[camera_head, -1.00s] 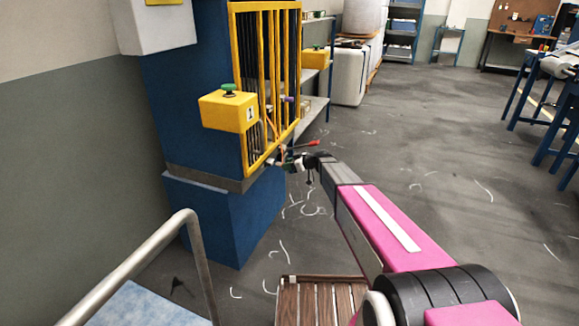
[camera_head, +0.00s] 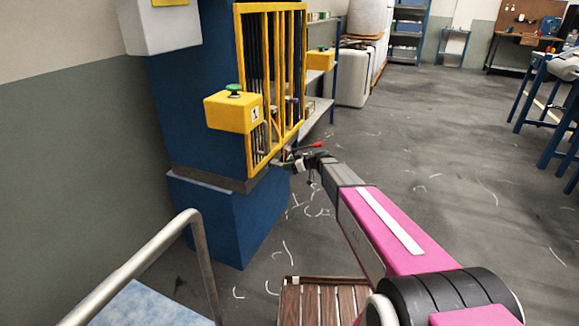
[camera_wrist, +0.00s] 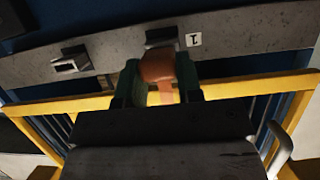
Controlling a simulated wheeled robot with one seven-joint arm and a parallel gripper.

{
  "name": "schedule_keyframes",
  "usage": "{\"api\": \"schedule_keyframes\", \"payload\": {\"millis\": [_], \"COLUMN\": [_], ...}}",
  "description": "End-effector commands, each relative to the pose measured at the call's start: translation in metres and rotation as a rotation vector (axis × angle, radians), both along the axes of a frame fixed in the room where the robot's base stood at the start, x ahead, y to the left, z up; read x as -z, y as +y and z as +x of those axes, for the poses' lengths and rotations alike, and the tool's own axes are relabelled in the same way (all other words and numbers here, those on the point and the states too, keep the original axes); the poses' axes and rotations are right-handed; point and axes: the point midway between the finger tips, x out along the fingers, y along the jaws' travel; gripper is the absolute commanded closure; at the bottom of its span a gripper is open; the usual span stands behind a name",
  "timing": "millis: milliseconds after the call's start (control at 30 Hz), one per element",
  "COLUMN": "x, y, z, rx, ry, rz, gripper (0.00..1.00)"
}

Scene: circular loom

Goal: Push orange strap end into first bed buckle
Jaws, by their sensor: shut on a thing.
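In the wrist view, my gripper (camera_wrist: 158,72) has green fingers shut on the orange strap end (camera_wrist: 157,66). The strap hangs down between the fingers. The strap end's far edge is right at the first bed buckle (camera_wrist: 161,37), a dark metal buckle on the grey bed edge beside a white label marked 1 (camera_wrist: 194,40). It overlaps the buckle's near side in the picture; how far it is inside, I cannot tell. In the head view, my gripper (camera_head: 291,161) is at the lower corner of the yellow guard, too small to show the buckle clearly.
A second buckle (camera_wrist: 70,62) sits to the left on the grey bed edge (camera_wrist: 115,50). The yellow guard frame (camera_head: 262,163) and yellow button box (camera_head: 229,111) are close to my gripper. A wooden slatted crate (camera_head: 322,302) and metal rail (camera_head: 130,268) are in front.

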Motion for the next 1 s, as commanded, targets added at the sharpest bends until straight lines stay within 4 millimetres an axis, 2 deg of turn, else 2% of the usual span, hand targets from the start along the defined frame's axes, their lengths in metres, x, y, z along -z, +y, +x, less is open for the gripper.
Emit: {"api": "schedule_keyframes", "payload": {"millis": [1000], "x": [0.000], "y": [0.021], "z": [0.008], "rx": [0.000], "ry": [0.000], "rz": [0.000], "gripper": [1.00]}}
